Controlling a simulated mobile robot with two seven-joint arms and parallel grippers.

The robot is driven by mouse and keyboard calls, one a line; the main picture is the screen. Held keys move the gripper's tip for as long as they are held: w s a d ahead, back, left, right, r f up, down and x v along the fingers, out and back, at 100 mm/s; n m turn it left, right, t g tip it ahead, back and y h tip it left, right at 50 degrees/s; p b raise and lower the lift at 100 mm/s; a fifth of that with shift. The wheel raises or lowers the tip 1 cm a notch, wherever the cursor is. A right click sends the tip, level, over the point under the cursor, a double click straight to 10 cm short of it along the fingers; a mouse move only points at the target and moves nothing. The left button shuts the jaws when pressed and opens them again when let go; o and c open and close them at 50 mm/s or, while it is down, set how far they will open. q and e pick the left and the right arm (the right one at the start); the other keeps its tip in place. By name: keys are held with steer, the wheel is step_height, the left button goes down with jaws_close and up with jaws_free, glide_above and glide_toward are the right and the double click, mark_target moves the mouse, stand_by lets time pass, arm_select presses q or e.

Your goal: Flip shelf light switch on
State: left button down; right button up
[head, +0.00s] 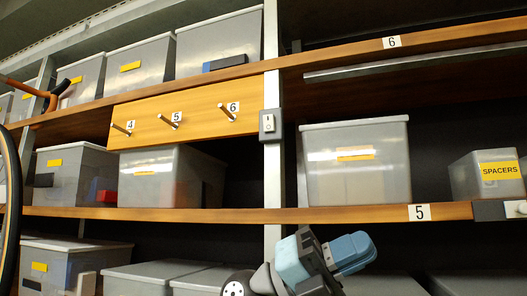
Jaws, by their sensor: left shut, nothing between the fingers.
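A small light switch (268,124) with a white rocker in a grey box is mounted on the pale metal shelf upright (272,185), just right of the peg board. Whether its rocker is on or off is too small to tell. A long grey strip (415,62), possibly the shelf light, runs under the shelf marked 6 and looks unlit. My left gripper (316,252), with light blue and dark grey parts, is at the bottom centre, below and right of the switch and apart from it. It is shut and empty. My right gripper is out of view.
A wooden board (188,116) with several pegs, labelled 4, 5 and 6, sticks out left of the switch. Grey bins line the shelves, including one (357,162) right of the upright and a SPACERS bin (487,176). The shelf edge (345,215) marked 5 lies above my gripper.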

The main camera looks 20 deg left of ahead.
arm_select(q)
step_height(320, 180, up, 10)
steer(key=m+t+y, duration=0.1)
steer(key=t+y, duration=0.6)
steer(key=y, duration=0.4)
steer(key=s+a+r+n+t+y, duration=0.3)
steer(key=a+r+n+y, duration=0.1)
steer(key=a+r, duration=0.3)
steer(key=s+a+r+n+t+y, duration=0.2)
steer(key=a+r+n+t+y, duration=0.2)
steer(key=a+r+y, duration=0.3)
step_height(320, 180, up, 3)
steer(key=shift+s+a+f+t+y, duration=0.1)
steer(key=shift+s+a+t+y, duration=0.25)
steer(key=shift+a, duration=0.25)
steer(key=p, duration=0.3)
glide_toward(268, 121)
step_height(268, 121, down, 3)
steer(key=w, duration=0.4)
steer(key=w+p, duration=0.1)
steer(key=w, duration=0.1)
steer(key=shift+r, duration=0.4)
steer(key=shift+w, duration=0.3)
